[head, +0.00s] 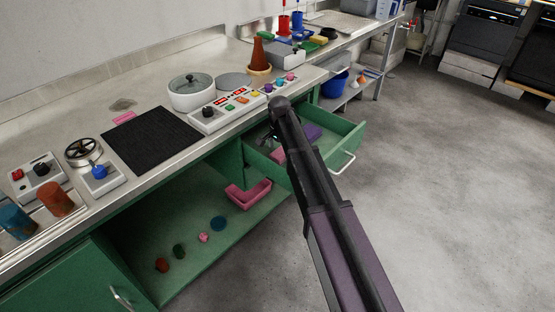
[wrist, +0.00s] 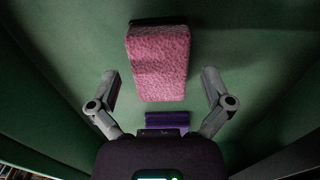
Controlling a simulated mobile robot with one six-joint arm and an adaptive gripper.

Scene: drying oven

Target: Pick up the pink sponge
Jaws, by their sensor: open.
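The pink sponge (wrist: 160,50) lies on the green floor of the open drawer, in the upper middle of the wrist view. In the head view a pink patch (head: 278,156) shows in the drawer beside my arm, largely hidden. My gripper (wrist: 159,80) is open and empty, with one finger to each side of the sponge's near part and gaps on both sides. I cannot tell how far above the sponge it is. In the head view my gripper is mostly hidden by my arm.
A purple block (wrist: 167,118) lies close to the sponge's near end. The green drawer (head: 346,140) has walls around the gripper. The counter above holds a pot (head: 191,95) and a control panel (head: 225,112). A pink tray (head: 248,196) stands on the lower shelf.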

